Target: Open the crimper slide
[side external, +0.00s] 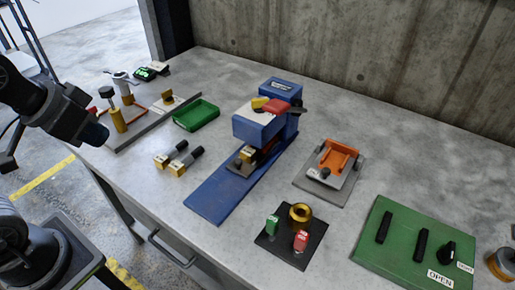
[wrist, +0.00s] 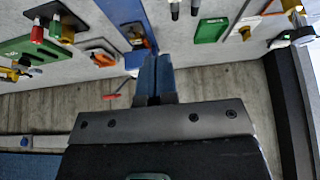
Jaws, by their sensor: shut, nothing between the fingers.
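A blue press-like machine (side external: 262,125) stands mid-table and looks like the crimper. It has a long blue base plate (side external: 212,192), a red lever (side external: 276,106) on top and a small brass block (side external: 247,154) under its head. I cannot tell which part is the slide. In the wrist view, the machine (wrist: 137,61) is partly hidden behind my fingers.
A green tray (side external: 196,115) and two brass-and-black pieces (side external: 178,160) lie left of the machine. A fixture with an orange clamp (side external: 338,158), a black plate with a brass ring (side external: 300,212) and a green panel labelled OPEN (side external: 400,262) stand right. A concrete wall (side external: 400,60) rises behind.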

